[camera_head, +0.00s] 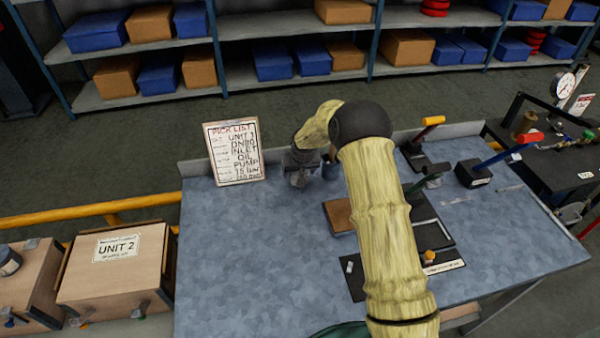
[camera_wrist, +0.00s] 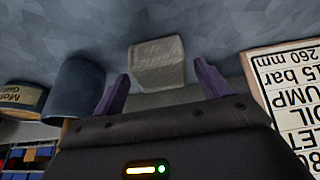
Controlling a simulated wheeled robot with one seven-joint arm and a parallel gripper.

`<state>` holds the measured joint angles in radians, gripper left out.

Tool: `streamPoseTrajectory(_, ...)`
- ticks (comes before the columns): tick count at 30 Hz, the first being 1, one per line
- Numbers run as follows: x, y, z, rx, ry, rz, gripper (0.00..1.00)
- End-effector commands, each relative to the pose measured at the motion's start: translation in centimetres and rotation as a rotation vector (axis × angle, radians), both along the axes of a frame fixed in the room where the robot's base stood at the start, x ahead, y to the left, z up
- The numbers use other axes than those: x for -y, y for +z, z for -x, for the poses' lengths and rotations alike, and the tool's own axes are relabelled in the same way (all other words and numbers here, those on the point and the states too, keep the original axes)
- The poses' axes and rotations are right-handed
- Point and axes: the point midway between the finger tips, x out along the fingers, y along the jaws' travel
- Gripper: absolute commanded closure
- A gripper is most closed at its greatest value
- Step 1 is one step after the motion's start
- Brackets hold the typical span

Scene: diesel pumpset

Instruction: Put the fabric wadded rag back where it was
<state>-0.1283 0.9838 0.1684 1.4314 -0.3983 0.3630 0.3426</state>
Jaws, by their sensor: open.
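A pale, beige-grey lump with a woven look, apparently the wadded rag (camera_wrist: 157,62), sits on the blue-grey bench top in the wrist view. My gripper (camera_wrist: 161,72) has its two purple fingers spread, one on each side of the lump, with gaps showing. I cannot tell whether the lump lies fully between the fingers or just beyond their tips. In the head view my gripper (camera_head: 300,170) is low over the back of the bench, right of the pick list board. The rag cannot be made out there, as my gripper and arm cover that area.
A pick list board (camera_head: 236,152) stands close by on the left. A blue-grey cup (camera_wrist: 75,92) and a labelled tin (camera_wrist: 22,98) stand beside my gripper. A brown block (camera_head: 340,215) and dark tray (camera_head: 365,278) lie to the right. The bench's left front (camera_head: 240,260) is clear.

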Motion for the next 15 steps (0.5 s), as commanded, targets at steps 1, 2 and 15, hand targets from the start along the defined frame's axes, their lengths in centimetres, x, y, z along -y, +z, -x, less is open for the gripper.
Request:
streamPoseTrajectory(1, 0.0, 0.6, 0.2, 0.002, 0.000, 0.000, 0.24)
streamPoseTrajectory(2, 0.0, 1.1, 0.4, 0.003, 0.001, -0.001, 0.24)
streamPoseTrajectory(15, 0.6, 8.2, 3.3, 0.004, 0.001, -0.001, 0.24)
